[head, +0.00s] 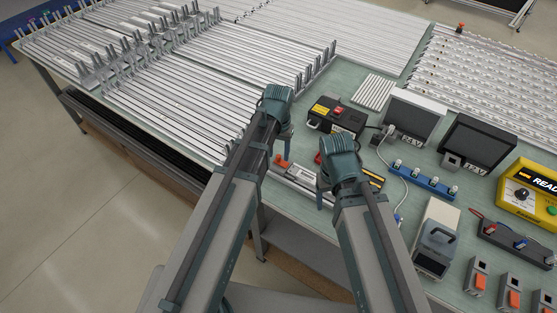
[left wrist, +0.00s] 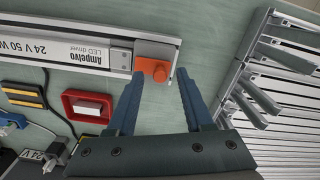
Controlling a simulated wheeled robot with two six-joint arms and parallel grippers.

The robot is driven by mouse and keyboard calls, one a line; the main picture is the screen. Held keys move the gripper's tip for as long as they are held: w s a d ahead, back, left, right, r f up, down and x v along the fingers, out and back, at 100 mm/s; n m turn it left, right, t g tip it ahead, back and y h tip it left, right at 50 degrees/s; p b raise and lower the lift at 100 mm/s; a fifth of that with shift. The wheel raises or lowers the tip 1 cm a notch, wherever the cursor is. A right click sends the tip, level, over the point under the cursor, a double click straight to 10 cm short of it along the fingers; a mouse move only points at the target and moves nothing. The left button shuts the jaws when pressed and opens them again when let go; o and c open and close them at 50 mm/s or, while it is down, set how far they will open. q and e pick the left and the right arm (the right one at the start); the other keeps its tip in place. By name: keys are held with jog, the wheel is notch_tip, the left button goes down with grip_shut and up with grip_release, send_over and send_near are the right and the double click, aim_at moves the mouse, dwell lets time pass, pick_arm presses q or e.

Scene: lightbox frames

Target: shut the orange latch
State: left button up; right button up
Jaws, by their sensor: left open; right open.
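The orange latch (left wrist: 153,67) sits at the right end of a pale metal housing (left wrist: 25,38) that holds a white LED driver marked 24 V 50 W. It has a rounded knob; whether it is open or shut I cannot tell. In the head view the latch (head: 281,161) shows just right of my left arm. My left gripper (left wrist: 158,86) is open and empty, its two blue fingers pointing at the latch, one tip either side of the knob in the picture. My right gripper (head: 325,195) is to the right of the latch, its fingers mostly hidden.
Long metal profiles on racks (head: 190,85) fill the bench's left and back. A black box with a red switch (head: 330,115), monitors (head: 412,115), a blue strip (head: 423,180) and a yellow meter (head: 527,190) stand to the right. A red frame (left wrist: 88,119) lies near the housing.

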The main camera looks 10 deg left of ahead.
pick_arm(q)
jog(key=shift+f, duration=0.4)
jog(key=shift+r, duration=0.1)
grip_shut()
dwell(1.1)
